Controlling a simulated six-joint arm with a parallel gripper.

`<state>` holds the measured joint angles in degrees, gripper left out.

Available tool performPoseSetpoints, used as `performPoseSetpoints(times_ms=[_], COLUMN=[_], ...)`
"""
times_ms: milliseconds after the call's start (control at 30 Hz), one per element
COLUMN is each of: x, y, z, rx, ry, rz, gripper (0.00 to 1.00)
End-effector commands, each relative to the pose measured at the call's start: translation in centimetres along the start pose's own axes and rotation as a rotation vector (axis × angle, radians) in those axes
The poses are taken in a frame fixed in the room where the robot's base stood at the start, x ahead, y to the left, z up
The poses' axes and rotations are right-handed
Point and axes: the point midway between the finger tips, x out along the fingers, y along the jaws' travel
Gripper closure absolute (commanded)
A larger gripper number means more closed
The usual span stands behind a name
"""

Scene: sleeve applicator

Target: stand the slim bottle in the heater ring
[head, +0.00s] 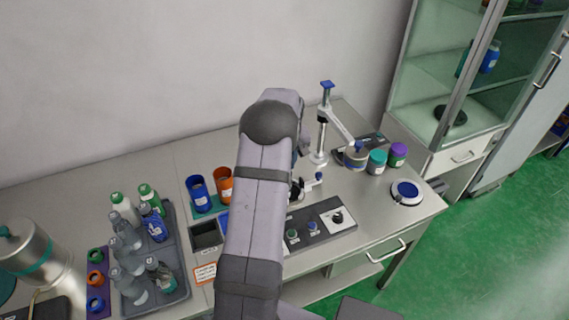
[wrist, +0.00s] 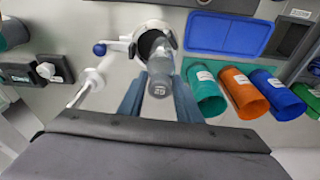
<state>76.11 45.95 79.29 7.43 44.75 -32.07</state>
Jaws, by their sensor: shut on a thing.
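My gripper (wrist: 159,104) is shut on the slim bottle (wrist: 161,66), a grey, see-through bottle with a small pale label on its near end. The bottle is between the two blue-grey fingers. The heater ring (wrist: 174,32) is a white ring with a dark opening and a blue-knobbed side arm. The bottle's far end overlaps the ring's opening in the wrist view; I cannot tell whether it is inside or above it. In the head view my arm hides the gripper and the bottle.
Teal (wrist: 207,92), orange (wrist: 243,92) and blue (wrist: 278,95) sleeves stand beside the gripper. A blue tray (wrist: 228,33) lies beyond them. A stand with a blue top (head: 324,120) rises behind my arm. A grey tray (head: 179,277) of several bottles is at the left.

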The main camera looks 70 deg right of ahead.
Motion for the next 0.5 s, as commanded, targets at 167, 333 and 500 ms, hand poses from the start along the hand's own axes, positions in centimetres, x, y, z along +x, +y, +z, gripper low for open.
performPoseSetpoints(times_ms=[167, 333, 500], x=[-0.4, -1.2, -2.1], y=[0.0, 0.0, 0.0], z=[-0.1, -0.3, -0.5], rx=[0.0, 0.0, 0.0], ry=[0.001, 0.001, 0.001], rz=[0.0, 0.001, 0.0], gripper=[0.88, 0.89, 0.89])
